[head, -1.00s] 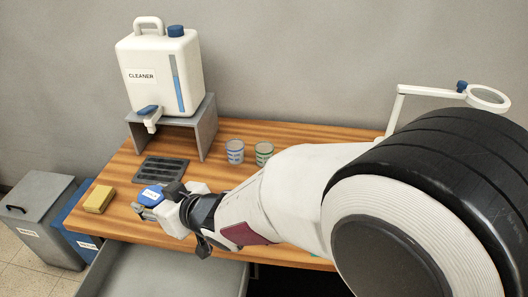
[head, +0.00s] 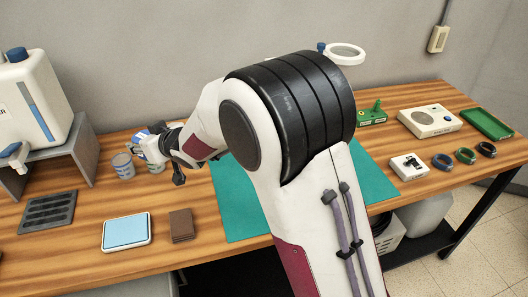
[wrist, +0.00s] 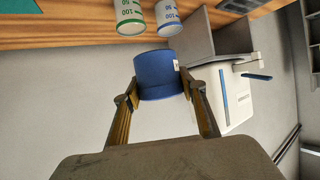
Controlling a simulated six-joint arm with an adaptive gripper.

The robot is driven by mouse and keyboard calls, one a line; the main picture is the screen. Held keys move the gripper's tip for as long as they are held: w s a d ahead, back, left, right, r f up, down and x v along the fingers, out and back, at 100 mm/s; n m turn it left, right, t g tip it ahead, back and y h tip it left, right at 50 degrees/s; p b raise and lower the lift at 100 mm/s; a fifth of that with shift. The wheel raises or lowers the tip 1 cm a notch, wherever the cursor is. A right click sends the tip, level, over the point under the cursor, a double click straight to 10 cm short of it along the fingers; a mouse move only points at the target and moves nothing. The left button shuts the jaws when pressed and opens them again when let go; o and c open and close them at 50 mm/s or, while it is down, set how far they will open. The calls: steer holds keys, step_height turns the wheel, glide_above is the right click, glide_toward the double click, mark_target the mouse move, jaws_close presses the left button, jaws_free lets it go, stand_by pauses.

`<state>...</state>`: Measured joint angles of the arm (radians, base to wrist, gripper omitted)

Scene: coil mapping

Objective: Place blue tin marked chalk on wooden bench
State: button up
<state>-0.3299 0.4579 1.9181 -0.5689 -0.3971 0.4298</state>
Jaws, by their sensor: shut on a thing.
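The blue tin (wrist: 158,76) is between the fingers of my gripper (wrist: 157,92) in the wrist view. A white label patch shows at its right edge, too small to read. In the head view my gripper (head: 150,146) is toward the back left of the wooden bench (head: 85,210), by two measuring cups. Only a bit of blue shows there, and the arm hides much of the grip. In the wrist view the bench (wrist: 60,30) lies along the top edge, and the tin appears raised off it.
The blue-marked cup (head: 123,166) and green-marked cup (wrist: 130,14) stand close to the tin. The cleaner jug (head: 35,100) on its grey stand (head: 85,150) is left. A black grate (head: 47,211), light-blue pad (head: 126,231) and brown block (head: 182,225) lie in front. Bare wood lies between.

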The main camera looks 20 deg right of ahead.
steer(key=w+d+m+t+h, duration=0.1)
steer(key=w+d+m+h, duration=0.1)
steer(key=w+d, duration=0.65)
steer(key=w+d+m+t+h, duration=0.1)
steer(key=w+d+m+h, duration=0.15)
steer(key=d, duration=1.15)
steer(key=shift+w+d+f, duration=0.1)
steer(key=shift+d+f, duration=0.05)
steer(key=shift+f, duration=1.15)
steer(key=shift+w+d+f, duration=0.1)
steer(key=shift+f, duration=1.2)
steer(key=shift+f, duration=0.1)
steer(key=shift+f, duration=3.05)
steer(key=shift+f, duration=0.1)
steer(key=shift+f, duration=1.75)
steer(key=shift+f, duration=0.15)
